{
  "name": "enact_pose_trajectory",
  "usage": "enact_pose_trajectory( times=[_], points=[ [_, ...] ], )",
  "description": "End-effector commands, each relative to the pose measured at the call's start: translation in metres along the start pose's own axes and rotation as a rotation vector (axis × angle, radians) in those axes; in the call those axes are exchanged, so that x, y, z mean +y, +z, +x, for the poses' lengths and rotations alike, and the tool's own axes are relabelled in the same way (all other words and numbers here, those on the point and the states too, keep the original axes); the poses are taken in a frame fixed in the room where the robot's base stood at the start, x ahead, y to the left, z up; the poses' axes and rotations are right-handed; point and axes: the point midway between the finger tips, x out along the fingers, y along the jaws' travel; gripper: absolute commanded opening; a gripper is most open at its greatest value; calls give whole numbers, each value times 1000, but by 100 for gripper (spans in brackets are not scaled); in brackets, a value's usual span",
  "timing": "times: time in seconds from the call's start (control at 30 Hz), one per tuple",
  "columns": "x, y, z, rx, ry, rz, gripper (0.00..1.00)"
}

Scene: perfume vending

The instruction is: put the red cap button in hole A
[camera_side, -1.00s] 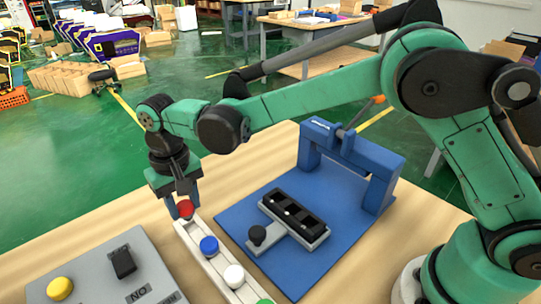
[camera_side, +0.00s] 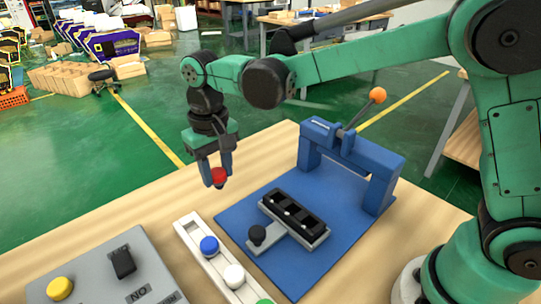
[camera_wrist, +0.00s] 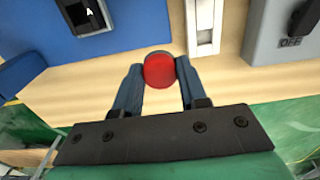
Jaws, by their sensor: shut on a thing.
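My gripper (camera_side: 217,178) is shut on the red cap button (camera_side: 218,175) and holds it in the air, above the table near the far left edge of the blue base. In the wrist view the red cap button (camera_wrist: 159,70) sits between the two blue fingertips. The black block with holes (camera_side: 293,212) lies in a grey holder on the blue base (camera_side: 240,205), to the right of and below my gripper. In the wrist view a hole marked A (camera_wrist: 88,13) shows at the top left; the other hole letters are too small to read or out of view.
A white rack (camera_side: 188,229) holds a blue cap (camera_side: 209,246), a white cap (camera_side: 234,276) and a green cap (camera_side: 264,302). A blue press frame (camera_side: 383,165) with an orange-knobbed lever (camera_side: 377,95) stands behind the block. A grey control box (camera_side: 95,270) is at the left.

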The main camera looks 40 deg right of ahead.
Motion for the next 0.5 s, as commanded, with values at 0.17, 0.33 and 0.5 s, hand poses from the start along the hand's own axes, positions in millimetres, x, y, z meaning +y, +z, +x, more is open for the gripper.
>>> enact_pose_trajectory(
  times=[0.17,0.33,0.5],
  points=[
    [55,26,-17,0,-1,6,0],
    [83,46,-22,0,-2,3,0],
    [92,52,-21,0,-3,0,0]
  ],
)
